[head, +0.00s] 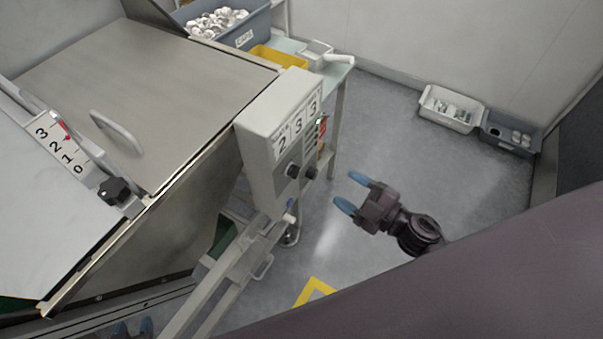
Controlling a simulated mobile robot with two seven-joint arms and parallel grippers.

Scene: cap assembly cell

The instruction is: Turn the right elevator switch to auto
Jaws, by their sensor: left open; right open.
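A pale grey control box (262,150) stands upright in the middle, with number labels 2, 3, 3 on its face. Two black rotary switches sit low on that face: a left one (293,171) and a right one (311,173). Which setting either points to is too small to tell. My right gripper (351,192) is open and empty, to the right of the switches and apart from them, with its blue fingertips towards the box. My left gripper (133,328) shows only as blue fingertips at the bottom edge, open, far from the box.
A metal hopper with a handled lid (150,85) fills the left, with a numbered scale and black knob (114,190). A grey bin of white caps (225,22) and a yellow tray (275,57) stand behind the box. Floor bins (450,122) lie far right; floor between is clear.

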